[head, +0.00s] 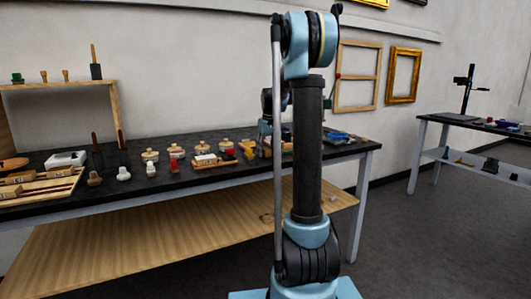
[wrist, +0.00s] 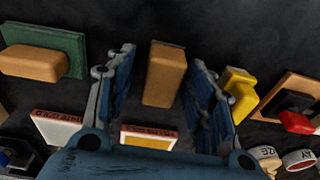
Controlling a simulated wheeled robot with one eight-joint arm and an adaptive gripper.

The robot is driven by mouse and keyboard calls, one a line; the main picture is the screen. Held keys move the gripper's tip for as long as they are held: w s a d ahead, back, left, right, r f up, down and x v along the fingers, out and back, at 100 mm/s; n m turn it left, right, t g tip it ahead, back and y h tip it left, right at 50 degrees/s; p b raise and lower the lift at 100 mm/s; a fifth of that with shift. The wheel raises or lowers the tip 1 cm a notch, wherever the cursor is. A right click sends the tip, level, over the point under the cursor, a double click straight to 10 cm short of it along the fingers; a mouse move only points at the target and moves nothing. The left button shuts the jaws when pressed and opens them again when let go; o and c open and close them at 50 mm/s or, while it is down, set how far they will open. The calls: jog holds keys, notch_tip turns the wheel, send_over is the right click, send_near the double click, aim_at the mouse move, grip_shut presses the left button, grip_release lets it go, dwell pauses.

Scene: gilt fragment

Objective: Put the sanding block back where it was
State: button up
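A tan block (wrist: 165,75) with a thin grey edge shows between my gripper's fingers in the wrist view; it looks like the sanding block. My gripper (wrist: 163,62) is open, with one blue finger on each side of it. Dark gap shows between the block and the left finger; whether the right finger touches it I cannot tell. A second tan block (wrist: 35,62) lies on a green pad (wrist: 72,48) at the left. In the head view my arm hides most of the gripper and the table spot under it.
A yellow object (wrist: 240,92) stands close to the right finger. Red-edged white blocks (wrist: 58,128) lie near the left finger, with a red piece (wrist: 297,121) at the right. The dark workbench (head: 135,183) holds several jars and tools. Dark surface beyond the fingers is clear.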

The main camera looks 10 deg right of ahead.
aim_at(268, 149)
jog(key=shift+r, duration=0.1)
notch_tip(268, 149, up, 12)
jog(key=s, duration=0.2)
jog(key=s+f+m, duration=0.1)
jog(key=s+f, duration=0.2)
jog(key=s, duration=0.9)
jog(key=s+f+m, duration=0.1)
jog(key=s+f, duration=1)
jog(key=s, duration=0.4)
jog(key=s+f+m, duration=0.1)
jog(key=s+f, duration=1)
jog(key=s, duration=0.4)
jog(key=shift+a+t+h, duration=0.15)
jog(key=shift+t+h, duration=0.25)
jog(key=shift+s+f, duration=0.1)
